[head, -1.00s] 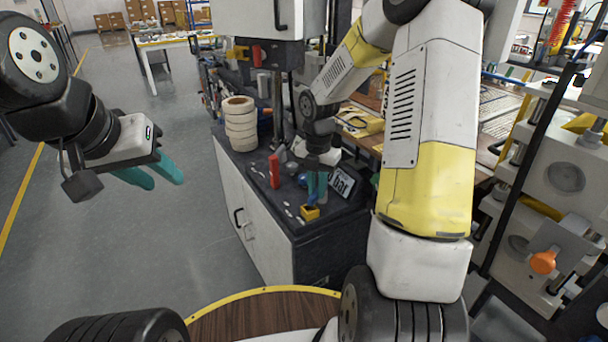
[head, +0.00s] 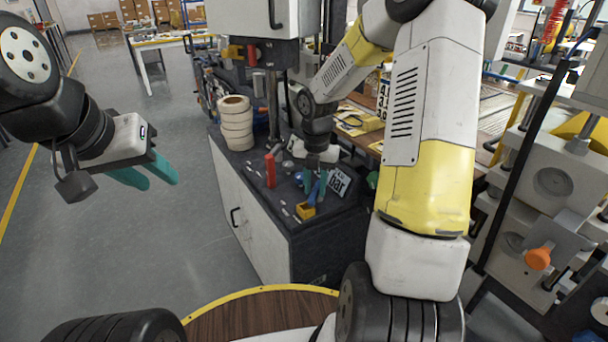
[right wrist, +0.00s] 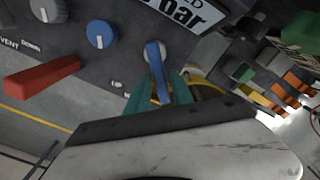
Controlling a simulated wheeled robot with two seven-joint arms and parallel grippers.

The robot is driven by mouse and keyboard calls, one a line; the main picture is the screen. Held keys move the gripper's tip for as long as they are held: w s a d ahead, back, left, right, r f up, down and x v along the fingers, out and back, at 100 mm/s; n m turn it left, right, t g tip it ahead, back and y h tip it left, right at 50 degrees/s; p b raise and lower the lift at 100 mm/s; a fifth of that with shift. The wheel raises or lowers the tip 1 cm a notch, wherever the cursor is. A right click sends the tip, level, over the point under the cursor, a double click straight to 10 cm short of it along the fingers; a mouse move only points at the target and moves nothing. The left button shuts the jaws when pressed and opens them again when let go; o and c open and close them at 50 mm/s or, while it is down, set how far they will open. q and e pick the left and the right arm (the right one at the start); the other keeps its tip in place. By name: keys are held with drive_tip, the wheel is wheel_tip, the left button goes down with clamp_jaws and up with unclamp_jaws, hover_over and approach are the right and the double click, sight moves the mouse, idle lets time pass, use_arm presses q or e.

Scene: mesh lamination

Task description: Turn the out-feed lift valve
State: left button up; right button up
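The valve has a blue lever (right wrist: 156,72) on a round grey hub, on a dark panel with small white marks, one reading "UP". In the head view the lever (head: 314,192) shows small, tilted. My right gripper (right wrist: 161,92) has its teal fingers on both sides of the lever and looks shut on it, with little gap. In the head view my right gripper (head: 315,184) is over the panel of the dark-topped cabinet.
On the panel are a red lever (right wrist: 42,76), a blue knob (right wrist: 101,34) and a grey knob (right wrist: 47,9). White rolls (head: 235,122) stand on the cabinet. An orange knob (head: 537,259) is at the right.

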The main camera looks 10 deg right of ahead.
sight(315, 191)
drive_tip(key=shift+o, duration=0.5)
wheel_tip(315, 191, up, 7)
drive_tip(key=shift+f, duration=0.1)
drive_tip(key=shift+r, duration=0.45)
